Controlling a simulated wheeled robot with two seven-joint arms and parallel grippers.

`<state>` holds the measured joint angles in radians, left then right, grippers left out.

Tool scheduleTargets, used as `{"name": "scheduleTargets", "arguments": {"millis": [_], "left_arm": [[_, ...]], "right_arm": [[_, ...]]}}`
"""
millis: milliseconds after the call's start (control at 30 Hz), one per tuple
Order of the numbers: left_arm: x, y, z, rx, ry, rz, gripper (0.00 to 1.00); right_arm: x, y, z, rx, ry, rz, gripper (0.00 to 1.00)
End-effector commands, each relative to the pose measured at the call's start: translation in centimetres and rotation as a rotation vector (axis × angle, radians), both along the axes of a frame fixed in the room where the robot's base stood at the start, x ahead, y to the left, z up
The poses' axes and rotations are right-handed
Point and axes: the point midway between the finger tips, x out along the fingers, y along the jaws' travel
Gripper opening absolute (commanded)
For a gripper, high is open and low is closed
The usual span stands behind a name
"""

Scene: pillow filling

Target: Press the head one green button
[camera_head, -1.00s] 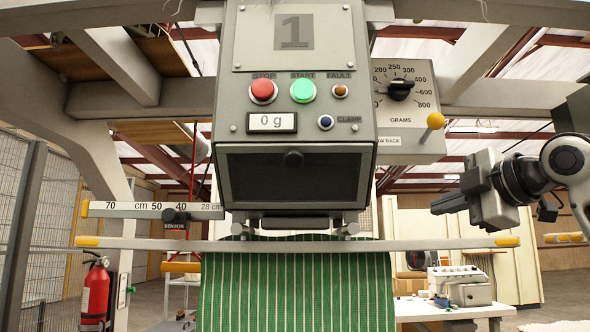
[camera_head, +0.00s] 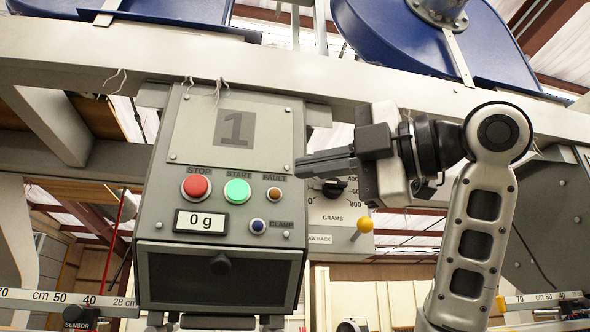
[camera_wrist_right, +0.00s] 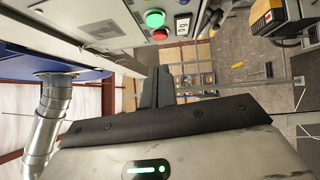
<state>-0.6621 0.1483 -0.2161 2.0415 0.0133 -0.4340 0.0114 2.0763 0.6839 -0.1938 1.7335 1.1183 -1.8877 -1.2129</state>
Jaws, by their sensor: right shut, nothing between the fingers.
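The head one box (camera_head: 160,230) is a grey panel with a large "1" plate. Its green START button (camera_head: 237,192) is lit, between the red STOP button (camera_head: 197,186) and the small FAULT lamp. My right gripper (camera_head: 300,166) is shut and empty, pointing left, just right of the panel at a height slightly above the green button. In the right wrist view the green button (camera_wrist_right: 155,19) shows at the top, apart from the shut fingers (camera_wrist_right: 158,88). My left gripper is not in view.
The grams dial (camera_head: 333,187) and yellow-knobbed lever (camera_head: 364,225) stand right of the panel, behind my right arm. A beam (camera_head: 250,67) crosses above, with blue hoppers (camera_head: 410,45) over it. The space before the buttons is clear.

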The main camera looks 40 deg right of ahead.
Motion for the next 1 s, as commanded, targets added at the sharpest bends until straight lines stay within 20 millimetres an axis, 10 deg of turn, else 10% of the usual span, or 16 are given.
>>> {"name": "scheduleTargets", "arguments": {"millis": [500, 1000], "left_arm": [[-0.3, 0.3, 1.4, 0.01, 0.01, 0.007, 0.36], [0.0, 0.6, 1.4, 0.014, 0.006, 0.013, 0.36]], "right_arm": [[9.8, 2.0, 0.9, 0.001, 0.006, 0.0, 0.0], [11.7, 1.0, 0.9, 0.001, 0.0, 0.0, 0.0]]}}
